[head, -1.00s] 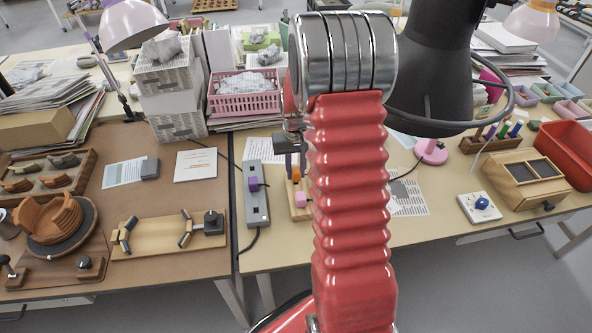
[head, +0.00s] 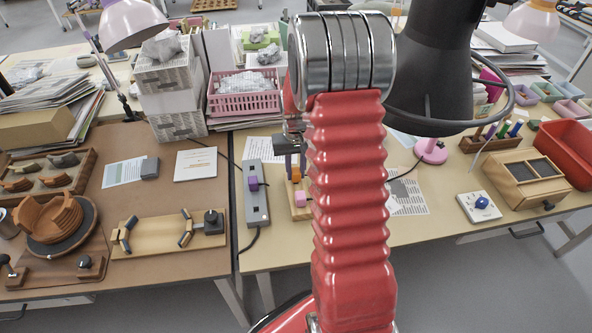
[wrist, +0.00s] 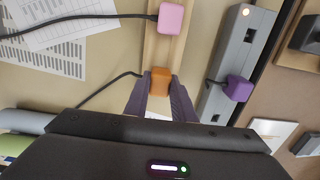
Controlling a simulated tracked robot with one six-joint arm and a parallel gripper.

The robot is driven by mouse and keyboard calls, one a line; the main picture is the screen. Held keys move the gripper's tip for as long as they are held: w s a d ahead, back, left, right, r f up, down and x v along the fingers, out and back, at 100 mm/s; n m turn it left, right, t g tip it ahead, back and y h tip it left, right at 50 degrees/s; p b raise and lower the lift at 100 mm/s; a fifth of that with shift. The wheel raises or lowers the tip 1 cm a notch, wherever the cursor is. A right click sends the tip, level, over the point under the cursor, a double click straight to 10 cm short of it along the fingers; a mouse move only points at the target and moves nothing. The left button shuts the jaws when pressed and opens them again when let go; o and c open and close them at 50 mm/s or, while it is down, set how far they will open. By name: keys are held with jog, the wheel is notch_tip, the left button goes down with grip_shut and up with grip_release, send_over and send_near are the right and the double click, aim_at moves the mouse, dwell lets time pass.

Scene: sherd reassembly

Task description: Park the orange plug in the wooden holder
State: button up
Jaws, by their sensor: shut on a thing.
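The orange plug (wrist: 159,80) is between the two fingers of my gripper (wrist: 161,92) in the wrist view. My gripper is shut on it, over the wooden holder (wrist: 150,50). I cannot tell whether the plug is seated in the holder or held just above it. In the head view the orange plug (head: 295,173) shows just left of my arm, above the pale wooden holder (head: 297,212), which my arm partly hides. A pink plug (wrist: 171,18) sits at the other end of the holder, and it shows in the head view too (head: 301,199).
A grey power strip (head: 256,205) with a purple plug (head: 252,183) lies left of the holder. Dark cables run over the table. Printed sheets (wrist: 60,50) lie on the holder's other side. A pink basket (head: 243,97) stands behind.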

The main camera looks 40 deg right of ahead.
jog(key=shift+f, duration=0.55)
dwell(0.5)
jog(key=o, duration=1.1)
jog(key=shift+o, duration=0.4)
jog(key=o, duration=0.3)
jog(key=shift+o, duration=0.2)
jog(key=shift+r, duration=4)
